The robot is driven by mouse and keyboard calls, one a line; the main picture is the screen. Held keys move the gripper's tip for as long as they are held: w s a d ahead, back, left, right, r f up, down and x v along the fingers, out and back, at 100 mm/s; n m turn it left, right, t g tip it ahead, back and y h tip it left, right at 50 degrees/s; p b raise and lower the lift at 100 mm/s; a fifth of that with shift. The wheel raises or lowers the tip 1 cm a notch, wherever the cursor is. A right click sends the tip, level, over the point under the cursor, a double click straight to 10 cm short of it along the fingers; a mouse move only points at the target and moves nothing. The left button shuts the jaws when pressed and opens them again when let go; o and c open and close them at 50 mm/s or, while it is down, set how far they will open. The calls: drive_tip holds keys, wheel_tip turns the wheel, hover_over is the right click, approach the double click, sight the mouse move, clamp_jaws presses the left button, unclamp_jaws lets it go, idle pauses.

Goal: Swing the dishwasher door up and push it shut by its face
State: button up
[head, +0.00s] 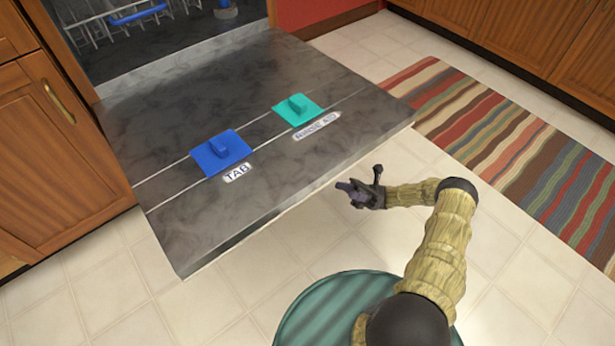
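The dishwasher door (290,177) is swung down and lies about level, its grey inner side facing up. It carries a blue tab flap (221,153) and a teal rinse-aid flap (298,109), both seated flat on it. The outer face is on the underside and hidden. The dishwasher cavity (155,42) is open at the top left, with a rack inside. My gripper (346,189) is dark and small in view, close by the door's front right edge. I cannot tell whether it touches the door, or whether its fingers are open or shut.
Wooden cabinets (60,160) stand left of the dishwasher, and more wooden cabinets (530,35) stand at the upper right. A striped rug (520,150) lies flat on the right. The tiled floor (120,270) is clear in front of the door.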

drive_tip(key=shift+a+r, duration=0.1)
drive_tip(key=b+x, duration=0.4)
drive_tip(key=x, duration=1.3)
drive_tip(key=shift+s+a, duration=0.1)
drive_tip(key=shift+a, duration=0.05)
clamp_jaws()
